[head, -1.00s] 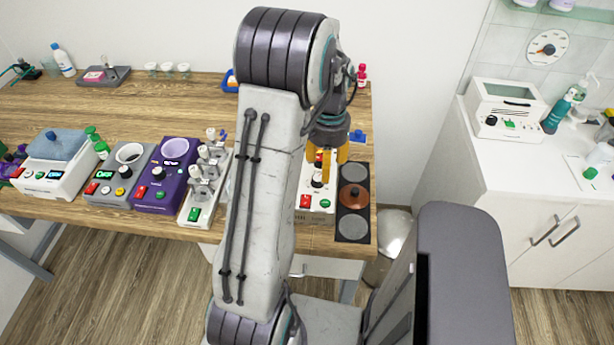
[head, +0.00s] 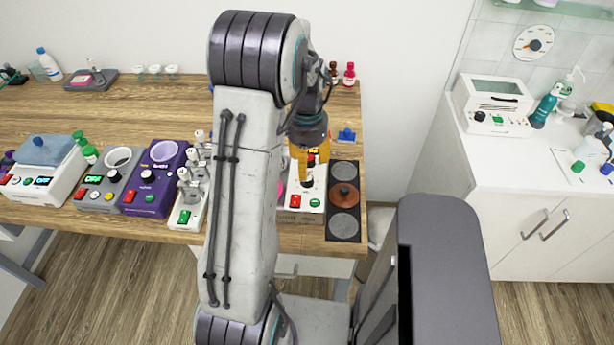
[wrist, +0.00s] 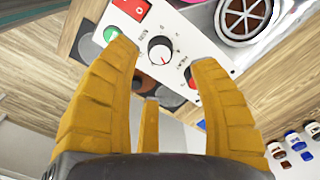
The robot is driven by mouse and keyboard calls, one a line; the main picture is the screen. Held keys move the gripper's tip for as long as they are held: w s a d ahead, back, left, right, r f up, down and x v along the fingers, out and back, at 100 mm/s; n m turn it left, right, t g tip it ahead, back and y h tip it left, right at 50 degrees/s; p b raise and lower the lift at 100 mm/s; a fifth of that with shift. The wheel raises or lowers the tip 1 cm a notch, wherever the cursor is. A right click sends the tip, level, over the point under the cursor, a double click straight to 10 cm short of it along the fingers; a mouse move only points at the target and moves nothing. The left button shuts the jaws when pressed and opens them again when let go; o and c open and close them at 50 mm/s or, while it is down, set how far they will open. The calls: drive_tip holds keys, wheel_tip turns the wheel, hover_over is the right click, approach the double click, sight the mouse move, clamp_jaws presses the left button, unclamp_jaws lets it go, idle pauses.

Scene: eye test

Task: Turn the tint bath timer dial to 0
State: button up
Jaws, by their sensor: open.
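The same white unit (head: 313,201) stands near the right end of the bench in the head view. I cannot read a label naming it the tint bath. My gripper (wrist: 163,62) is open and empty, its yellow fingers either side of the dial in the picture. In the head view my gripper (head: 310,178) is over this unit; contact with the dial cannot be told.
The panel also has a red switch (wrist: 131,8), a green button (wrist: 111,34) and a red button. A dark plate with round discs (head: 344,228) lies right of the unit. A metal-fitted white device (head: 188,205) and a purple device (head: 150,200) stand to its left.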

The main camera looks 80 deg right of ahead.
sight(307, 180)
drive_tip(key=shift+f+p, duration=0.45)
drive_tip(key=shift+f, duration=2.65)
drive_tip(key=shift+c, duration=0.2)
clamp_jaws()
